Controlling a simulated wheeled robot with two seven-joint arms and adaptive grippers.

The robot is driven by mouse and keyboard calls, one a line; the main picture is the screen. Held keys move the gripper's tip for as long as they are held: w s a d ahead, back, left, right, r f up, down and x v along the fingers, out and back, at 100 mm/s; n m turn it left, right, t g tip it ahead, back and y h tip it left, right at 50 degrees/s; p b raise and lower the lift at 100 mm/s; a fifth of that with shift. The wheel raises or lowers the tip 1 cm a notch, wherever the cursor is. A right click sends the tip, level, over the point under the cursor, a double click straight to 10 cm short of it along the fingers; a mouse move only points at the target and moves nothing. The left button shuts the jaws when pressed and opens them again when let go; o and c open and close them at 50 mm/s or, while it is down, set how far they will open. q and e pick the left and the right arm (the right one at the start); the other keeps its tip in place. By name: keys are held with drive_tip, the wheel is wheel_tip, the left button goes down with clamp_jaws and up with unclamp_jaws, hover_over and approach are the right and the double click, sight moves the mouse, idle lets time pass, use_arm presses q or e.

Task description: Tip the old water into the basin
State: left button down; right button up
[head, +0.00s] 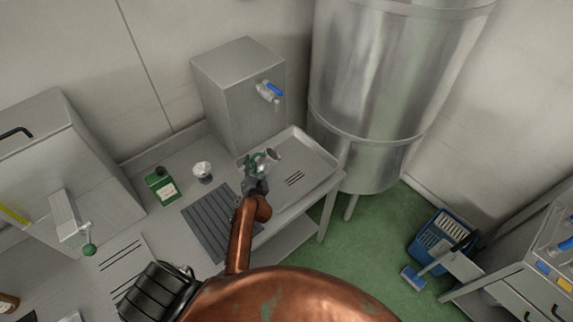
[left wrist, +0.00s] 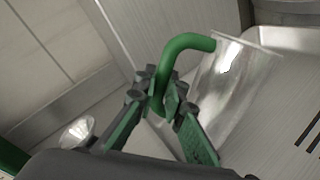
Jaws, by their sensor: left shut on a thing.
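My left gripper (head: 256,180) is shut on the green handle (left wrist: 186,44) of a clear jug (left wrist: 232,82). In the head view the jug (head: 268,158) is held over the left part of the shallow metal basin (head: 318,172), and its mouth leans to the right. The basin's rim also shows at the upper right of the left wrist view (left wrist: 285,38). I cannot make out water in the jug or in the basin. My right gripper is not in view.
A steel box with a blue-handled tap (head: 268,91) stands behind the basin. A ribbed grey mat (head: 218,222), a green container (head: 160,187) and a small clear-and-white item (head: 203,171) are left of it. A large steel tank (head: 385,90) stands at the right.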

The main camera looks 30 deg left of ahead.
use_arm(q)
drive_tip(key=shift+s+a+f+n, duration=0.4)
drive_tip(key=shift+s+a+n, duration=0.3)
drive_tip(key=shift+n, duration=0.1)
drive_tip(key=b, duration=0.1)
drive_tip(key=f+n, duration=0.1)
drive_tip(key=s+f+b, duration=0.1)
drive_tip(key=shift+a+t+b, duration=0.25)
drive_tip(key=shift+t+b, duration=0.05)
drive_tip(key=shift+b, duration=0.05)
drive_tip(key=shift+s+a+f+n+b, duration=0.15)
drive_tip(key=shift+f+n+b, duration=0.1)
drive_tip(key=shift+n+b, duration=0.25)
drive_tip(key=shift+s+a+r+n+t+b, duration=0.2)
drive_tip(key=shift+s+a+r+n+b, duration=0.05)
drive_tip(key=shift+n, duration=0.65)
drive_tip(key=shift+s+a+r+n+t+b, duration=0.2)
drive_tip(key=shift+s+a+r+n, duration=0.05)
drive_tip(key=shift+n, duration=0.65)
